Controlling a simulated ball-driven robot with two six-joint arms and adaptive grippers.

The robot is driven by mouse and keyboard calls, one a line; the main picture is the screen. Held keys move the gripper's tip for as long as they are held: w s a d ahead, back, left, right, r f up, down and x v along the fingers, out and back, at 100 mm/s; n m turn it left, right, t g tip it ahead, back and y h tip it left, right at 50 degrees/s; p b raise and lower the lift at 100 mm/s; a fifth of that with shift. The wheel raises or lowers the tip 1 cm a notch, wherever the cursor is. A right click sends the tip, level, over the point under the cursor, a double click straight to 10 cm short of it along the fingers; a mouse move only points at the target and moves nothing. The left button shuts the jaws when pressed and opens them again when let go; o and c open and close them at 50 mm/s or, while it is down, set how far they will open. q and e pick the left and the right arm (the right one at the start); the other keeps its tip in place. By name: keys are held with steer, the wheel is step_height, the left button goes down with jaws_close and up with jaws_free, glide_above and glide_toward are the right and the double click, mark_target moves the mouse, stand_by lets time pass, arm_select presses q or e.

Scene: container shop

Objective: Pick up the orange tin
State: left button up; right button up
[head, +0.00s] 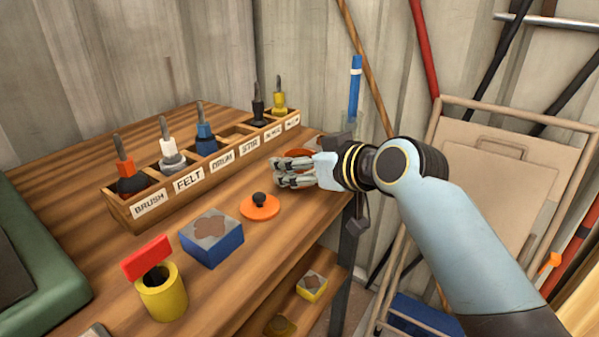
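An orange rounded thing (299,153), perhaps the orange tin, shows just above and behind the fingers of my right gripper (280,173). Most of it is hidden by the gripper. My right gripper reaches in from the right, low over the right end of the bench, with its fingers pointing left. I cannot tell whether the fingers are open or shut, or touch the orange thing. A flat orange lid (260,207) with a black knob lies on the bench nearer to me. My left gripper is not in view.
A labelled wooden rack (125,214) with several tools runs along the back. A blue box (212,243), a yellow pot (161,295) and a red block (146,257) stand in front. A green case (48,268) is at left. A blue tube (354,88) stands behind my gripper.

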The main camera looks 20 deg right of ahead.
steer(key=c, duration=0.9)
steer(key=shift+c, duration=0.8)
steer(key=shift+r, duration=0.1)
